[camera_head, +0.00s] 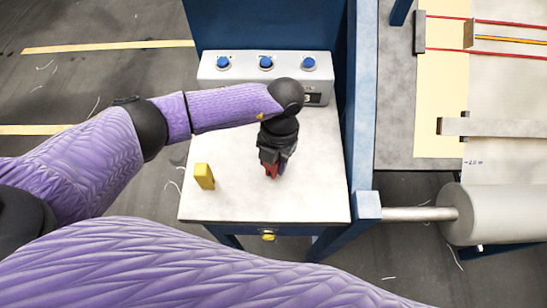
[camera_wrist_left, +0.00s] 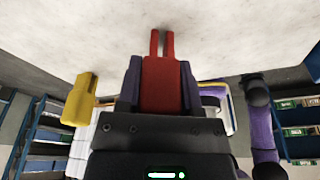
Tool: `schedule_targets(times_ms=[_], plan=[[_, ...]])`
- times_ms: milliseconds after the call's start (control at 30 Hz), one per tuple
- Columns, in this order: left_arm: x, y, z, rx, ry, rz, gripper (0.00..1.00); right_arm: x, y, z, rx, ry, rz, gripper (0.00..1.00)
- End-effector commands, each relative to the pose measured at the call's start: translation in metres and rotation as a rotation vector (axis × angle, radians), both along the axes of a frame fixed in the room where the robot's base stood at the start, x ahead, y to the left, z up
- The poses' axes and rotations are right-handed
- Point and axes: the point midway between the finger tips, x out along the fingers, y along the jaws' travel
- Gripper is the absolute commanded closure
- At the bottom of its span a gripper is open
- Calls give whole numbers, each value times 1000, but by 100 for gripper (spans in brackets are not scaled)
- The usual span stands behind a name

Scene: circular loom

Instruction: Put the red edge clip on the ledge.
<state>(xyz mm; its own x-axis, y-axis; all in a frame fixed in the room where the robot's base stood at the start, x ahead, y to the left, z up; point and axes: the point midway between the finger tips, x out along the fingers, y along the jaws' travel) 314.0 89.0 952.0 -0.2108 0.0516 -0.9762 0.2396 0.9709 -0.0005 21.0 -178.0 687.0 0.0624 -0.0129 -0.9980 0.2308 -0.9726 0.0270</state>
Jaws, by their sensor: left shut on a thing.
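The red edge clip (camera_head: 271,170) is held in my left gripper (camera_head: 273,163) over the light grey ledge (camera_head: 230,150), its prongs pointing down in the head view. In the left wrist view the red edge clip (camera_wrist_left: 161,80) sits between the two dark fingers of my left gripper (camera_wrist_left: 160,85), with its two prongs toward the pale surface. Whether the prongs touch the ledge I cannot tell. My right gripper is not in view.
A yellow clip (camera_head: 204,176) stands on the ledge to the left of my gripper. A grey panel with blue buttons (camera_head: 265,64) lines the back. A blue post (camera_head: 360,130) bounds the right side, with a grey roller (camera_head: 490,213) beyond it. The ledge's front right is clear.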

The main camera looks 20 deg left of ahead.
Motion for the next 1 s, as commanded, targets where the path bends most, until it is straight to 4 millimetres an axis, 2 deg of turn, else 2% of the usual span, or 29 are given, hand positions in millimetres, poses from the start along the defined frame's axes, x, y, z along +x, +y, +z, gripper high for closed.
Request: schedule_targets(times_ms=[133,167,333,567,633,900,1000], plan=[[0,0,-5,0,0,0,100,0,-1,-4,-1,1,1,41],[0,0,-4,0,0,0,50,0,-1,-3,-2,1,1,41],[0,0,-4,0,0,0,14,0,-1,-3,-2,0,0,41],[0,0,-3,0,0,0,13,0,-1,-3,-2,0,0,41],[2,0,3,-1,-3,0,13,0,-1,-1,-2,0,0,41],[16,-4,68,-1,-4,-1,13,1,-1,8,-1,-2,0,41],[19,-5,84,-1,-3,-1,13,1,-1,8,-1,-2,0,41]])
